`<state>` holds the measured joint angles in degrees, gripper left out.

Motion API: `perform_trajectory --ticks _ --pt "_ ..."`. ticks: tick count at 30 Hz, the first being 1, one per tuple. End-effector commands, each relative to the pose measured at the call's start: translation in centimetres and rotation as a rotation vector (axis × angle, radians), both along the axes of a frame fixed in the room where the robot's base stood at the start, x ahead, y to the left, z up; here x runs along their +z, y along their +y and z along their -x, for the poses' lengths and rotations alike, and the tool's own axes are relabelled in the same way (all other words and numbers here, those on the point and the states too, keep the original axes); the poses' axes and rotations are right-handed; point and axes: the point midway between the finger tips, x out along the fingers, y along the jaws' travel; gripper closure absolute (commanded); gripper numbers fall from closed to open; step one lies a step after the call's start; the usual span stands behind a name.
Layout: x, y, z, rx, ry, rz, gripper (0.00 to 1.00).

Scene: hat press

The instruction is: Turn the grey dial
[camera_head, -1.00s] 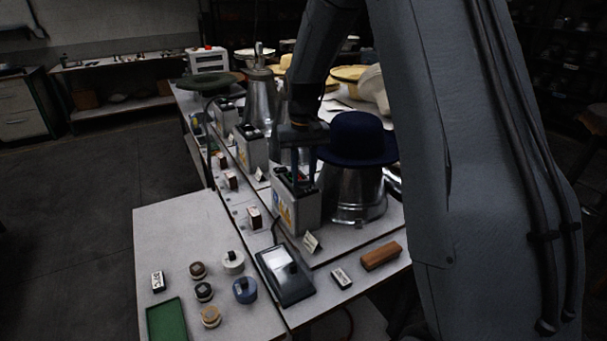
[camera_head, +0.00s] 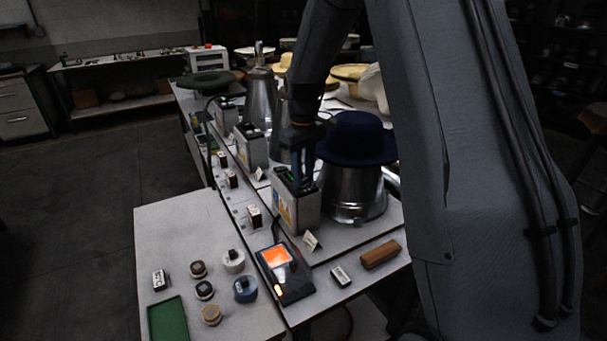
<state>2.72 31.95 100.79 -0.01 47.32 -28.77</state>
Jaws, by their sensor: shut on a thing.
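My gripper (camera_head: 302,180) points down onto the top of the nearest grey control box (camera_head: 307,211). Its fingers are closed together at the box top, where the grey dial sits between them. The dial itself is hidden by the fingers. A small green light shows beside the fingers on the box top. The box stands just left of a shiny metal hat form (camera_head: 350,195) bearing a dark blue hat (camera_head: 356,138).
A black device with a lit orange screen (camera_head: 276,257) lies at the table's front. A brown block (camera_head: 380,254) lies right of it. Several round pots and a green tray (camera_head: 168,320) occupy the left side table (camera_head: 185,225). More boxes and forms stand behind.

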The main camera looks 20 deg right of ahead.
Motion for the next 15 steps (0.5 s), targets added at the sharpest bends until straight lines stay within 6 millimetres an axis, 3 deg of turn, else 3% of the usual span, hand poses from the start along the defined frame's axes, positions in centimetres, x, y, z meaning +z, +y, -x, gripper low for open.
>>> perform_trajectory --ticks 11,12,15 --pt "0.20 0.02 -0.19 0.004 -0.007 0.000 0.96" --pt "0.21 0.02 -0.20 0.004 -0.007 0.000 0.70" --pt "0.17 0.01 -0.16 0.004 -0.005 0.000 0.55"
